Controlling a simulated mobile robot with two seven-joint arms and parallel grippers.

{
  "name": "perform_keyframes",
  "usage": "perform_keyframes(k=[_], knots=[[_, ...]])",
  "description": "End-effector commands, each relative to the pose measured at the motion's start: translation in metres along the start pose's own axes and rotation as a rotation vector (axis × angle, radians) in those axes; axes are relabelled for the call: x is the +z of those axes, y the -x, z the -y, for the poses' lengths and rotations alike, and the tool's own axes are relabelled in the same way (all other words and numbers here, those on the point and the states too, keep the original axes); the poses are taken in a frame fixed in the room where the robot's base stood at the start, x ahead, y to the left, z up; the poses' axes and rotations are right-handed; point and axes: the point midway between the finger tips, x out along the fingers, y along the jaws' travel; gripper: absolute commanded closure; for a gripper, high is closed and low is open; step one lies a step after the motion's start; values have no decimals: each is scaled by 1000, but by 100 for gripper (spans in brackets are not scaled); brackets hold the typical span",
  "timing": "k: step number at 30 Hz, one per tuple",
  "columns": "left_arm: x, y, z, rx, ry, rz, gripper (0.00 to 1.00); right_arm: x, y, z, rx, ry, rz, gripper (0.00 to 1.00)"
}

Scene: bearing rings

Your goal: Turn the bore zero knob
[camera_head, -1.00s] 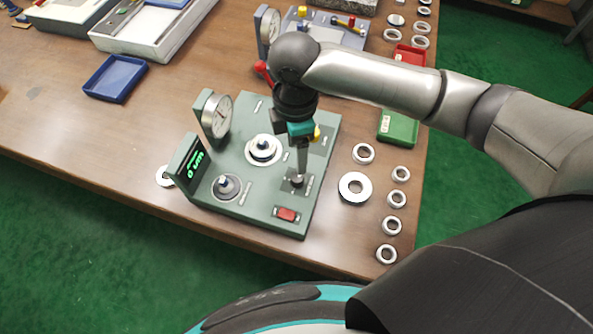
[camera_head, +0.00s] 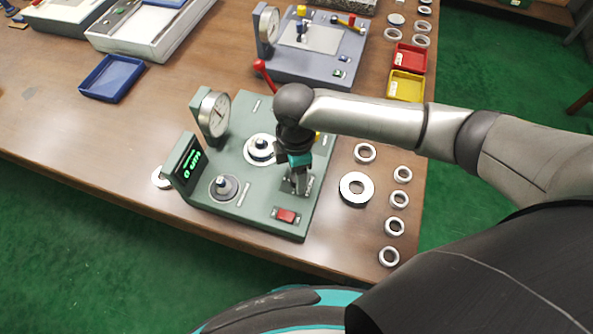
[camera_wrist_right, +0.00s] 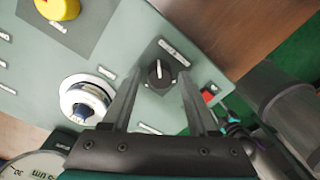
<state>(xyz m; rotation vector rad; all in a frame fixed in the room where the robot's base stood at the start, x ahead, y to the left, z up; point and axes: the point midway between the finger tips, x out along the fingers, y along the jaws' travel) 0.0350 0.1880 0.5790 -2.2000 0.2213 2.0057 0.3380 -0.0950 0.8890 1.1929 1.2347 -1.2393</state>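A black knob (camera_wrist_right: 158,74) with a white pointer line sits on a dark square plate on the green gauge unit (camera_head: 253,212). Its small label is too blurred to read. My right gripper (camera_wrist_right: 158,82) is open, with one finger on each side of the knob in the wrist view; I cannot tell whether they touch it. In the head view my right gripper (camera_head: 297,184) points down over the unit's right side and mostly covers the knob. My left gripper is not in view.
The unit also carries a dial gauge (camera_head: 214,114), a display (camera_head: 187,162), a red switch (camera_head: 286,215), a red-tipped lever (camera_head: 262,72) and blue-topped posts. Metal rings (camera_head: 356,189) lie to its right. A second gauge unit (camera_head: 315,52) stands behind.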

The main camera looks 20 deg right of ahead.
Motion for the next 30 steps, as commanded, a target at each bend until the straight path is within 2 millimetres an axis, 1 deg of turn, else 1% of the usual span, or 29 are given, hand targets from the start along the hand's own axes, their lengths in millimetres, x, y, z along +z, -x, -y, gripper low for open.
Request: perform_keyframes(k=[1,2,15,24,30], knots=[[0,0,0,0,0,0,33,0,0,0,0,0,0,47],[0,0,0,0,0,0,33,0,0,0,0,0,0,51],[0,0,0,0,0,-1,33,0,0,0,0,0,0,100],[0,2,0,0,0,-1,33,0,1,0,-1,-6,0,100],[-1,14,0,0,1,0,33,0,3,1,-4,-57,-3,100]])
